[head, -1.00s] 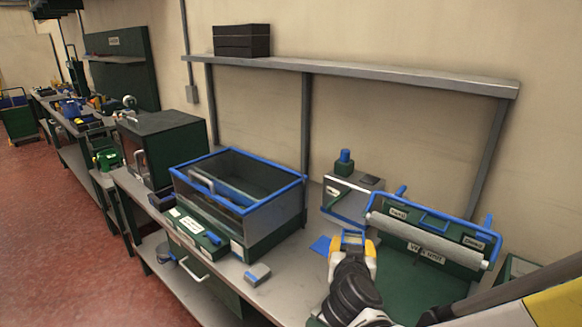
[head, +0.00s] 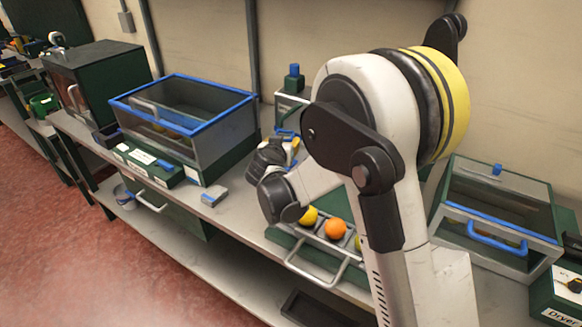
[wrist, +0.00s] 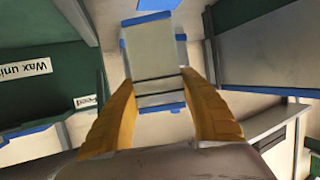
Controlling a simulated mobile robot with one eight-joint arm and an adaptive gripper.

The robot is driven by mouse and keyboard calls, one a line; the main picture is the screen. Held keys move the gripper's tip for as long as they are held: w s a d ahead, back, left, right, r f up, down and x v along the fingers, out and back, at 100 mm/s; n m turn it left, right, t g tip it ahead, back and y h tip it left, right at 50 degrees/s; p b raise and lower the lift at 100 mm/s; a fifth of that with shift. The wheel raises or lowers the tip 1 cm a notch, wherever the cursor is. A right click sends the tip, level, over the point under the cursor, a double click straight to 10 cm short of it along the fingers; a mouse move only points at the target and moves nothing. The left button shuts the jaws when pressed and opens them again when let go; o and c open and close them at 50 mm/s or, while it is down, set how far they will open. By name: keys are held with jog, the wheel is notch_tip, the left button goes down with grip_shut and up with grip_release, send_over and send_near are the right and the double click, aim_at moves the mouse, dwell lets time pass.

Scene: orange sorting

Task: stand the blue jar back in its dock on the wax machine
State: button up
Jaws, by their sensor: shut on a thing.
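My gripper (wrist: 158,88) has yellow fingers, shut on a pale grey, jar-like thing with blue edges (wrist: 153,62); I take it for the blue jar. It is raised, and its far end points away from my wrist. In the head view my gripper (head: 291,148) is small, beyond my arm, with a bit of blue at its tips. The wax machine shows in the wrist view as a green panel (wrist: 75,25) labelled "Wax unit", left of the held jar. In the head view my arm hides most of that machine. I cannot make out the dock.
A pale box with a blue-capped bottle (head: 294,78) stands behind my gripper. A blue-rimmed clear bin (head: 185,125) is left. A tray with fruit (head: 335,229) lies in front. A lidded case (head: 500,210) is right. A small grey-blue block (head: 214,197) lies near the bench edge.

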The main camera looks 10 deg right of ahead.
notch_tip(320, 180, down, 8)
jog(key=b, duration=0.3)
jog(key=shift+r, duration=0.15)
jog(key=o, duration=1.3)
